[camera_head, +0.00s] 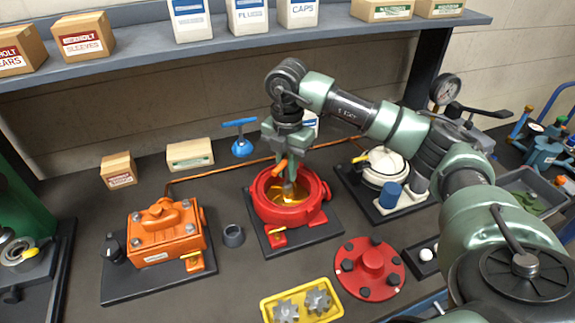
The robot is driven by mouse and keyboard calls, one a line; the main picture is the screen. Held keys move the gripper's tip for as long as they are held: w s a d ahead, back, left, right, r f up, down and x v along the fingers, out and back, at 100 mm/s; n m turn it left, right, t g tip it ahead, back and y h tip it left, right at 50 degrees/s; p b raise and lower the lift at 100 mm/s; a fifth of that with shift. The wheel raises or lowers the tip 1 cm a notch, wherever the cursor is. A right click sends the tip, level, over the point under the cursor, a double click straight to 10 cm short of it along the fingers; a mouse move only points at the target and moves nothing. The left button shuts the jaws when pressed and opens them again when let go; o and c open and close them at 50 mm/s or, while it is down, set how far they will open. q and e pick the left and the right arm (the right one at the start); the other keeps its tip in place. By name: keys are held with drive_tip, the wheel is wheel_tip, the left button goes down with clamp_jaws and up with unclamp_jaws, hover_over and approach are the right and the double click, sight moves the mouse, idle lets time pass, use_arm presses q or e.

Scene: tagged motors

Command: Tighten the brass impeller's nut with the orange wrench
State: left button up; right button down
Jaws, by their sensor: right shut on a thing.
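The brass impeller (285,198) sits inside the open red pump housing (263,208) in the middle of the bench. My right gripper (286,154) reaches down over the housing from above and is shut on the orange wrench (280,167). The wrench's grey lower end is over the middle of the impeller. The nut is hidden by the wrench, so I cannot tell whether the two touch. My left gripper is not in view.
An orange pump (166,233) stands at left and a white one (385,162) at right. A red flanged cover (369,266) and a yellow tray (270,308) with gears lie in front. A grey cup (233,236) stands left of the housing. A shelf (140,58) with boxes runs behind.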

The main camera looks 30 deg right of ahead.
drive_tip(key=shift+m, duration=0.3)
drive_tip(key=shift+f+n, duration=0.1)
drive_tip(key=shift+n, duration=0.4)
drive_tip(key=shift+r+p, duration=0.55)
drive_tip(key=shift+r, duration=0.55)
drive_tip(key=shift+r, duration=0.1)
wheel_tip(320, 180, up, 5)
drive_tip(key=p, duration=0.3)
drive_tip(key=shift+p, duration=0.35)
